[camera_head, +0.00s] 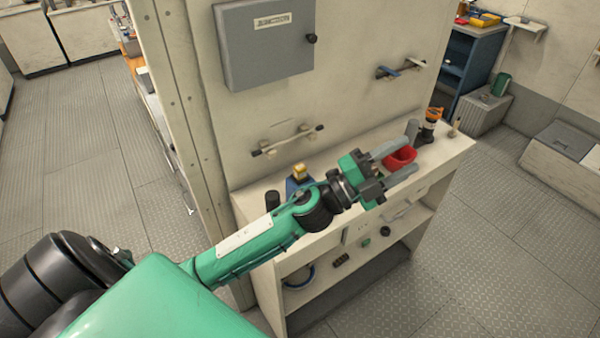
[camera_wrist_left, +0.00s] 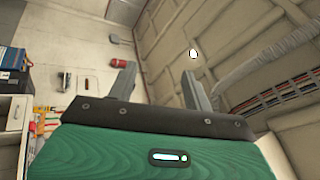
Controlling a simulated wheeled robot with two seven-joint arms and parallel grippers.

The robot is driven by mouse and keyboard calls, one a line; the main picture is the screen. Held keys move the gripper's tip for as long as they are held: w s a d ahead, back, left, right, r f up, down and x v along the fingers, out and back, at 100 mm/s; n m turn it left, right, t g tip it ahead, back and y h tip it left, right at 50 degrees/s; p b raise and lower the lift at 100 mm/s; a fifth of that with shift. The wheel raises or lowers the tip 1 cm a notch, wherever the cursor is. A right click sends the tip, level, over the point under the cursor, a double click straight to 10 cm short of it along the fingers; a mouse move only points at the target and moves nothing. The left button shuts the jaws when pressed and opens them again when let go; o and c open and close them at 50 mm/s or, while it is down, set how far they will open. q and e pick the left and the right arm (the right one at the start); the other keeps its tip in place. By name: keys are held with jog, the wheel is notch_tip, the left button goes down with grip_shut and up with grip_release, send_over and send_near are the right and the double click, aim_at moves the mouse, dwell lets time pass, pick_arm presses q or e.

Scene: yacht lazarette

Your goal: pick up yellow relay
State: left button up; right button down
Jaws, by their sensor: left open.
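A small yellow block, which looks like the yellow relay (camera_head: 300,169), sits on top of a blue object (camera_head: 293,185) on the white shelf unit's top (camera_head: 448,150), near the wall. My left arm crosses in front and hides part of the blue object. My left gripper (camera_head: 411,157) is open and empty, to the right of the yellow block and in front of a red bin (camera_head: 402,154). In the left wrist view the open gripper (camera_wrist_left: 158,70) points at wall and ceiling, with nothing between its fingers. My right gripper is not in view.
On the shelf top are a black cylinder (camera_head: 272,200), a grey cylinder (camera_head: 413,130) and an orange-and-black item (camera_head: 430,125). A grey junction box (camera_head: 264,45) and handles (camera_head: 287,140) are on the wall behind.

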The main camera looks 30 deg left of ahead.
pick_arm(q)
jog(key=s+d+r+m+g+h, duration=0.1)
jog(key=d+m+g+h, duration=0.35)
jog(key=m+g, duration=0.45)
jog(key=m+g+y, duration=0.9)
jog(key=y, duration=1)
send_near(301, 166)
notch_tip(301, 166, down, 4)
jog(key=shift+s+d+p, duration=0.1)
jog(key=shift+p, duration=1)
jog(key=shift+f, duration=0.6)
notch_tip(301, 166, down, 4)
jog(key=p, duration=0.3)
jog(key=shift+f, duration=0.6)
jog(key=c, duration=1.1)
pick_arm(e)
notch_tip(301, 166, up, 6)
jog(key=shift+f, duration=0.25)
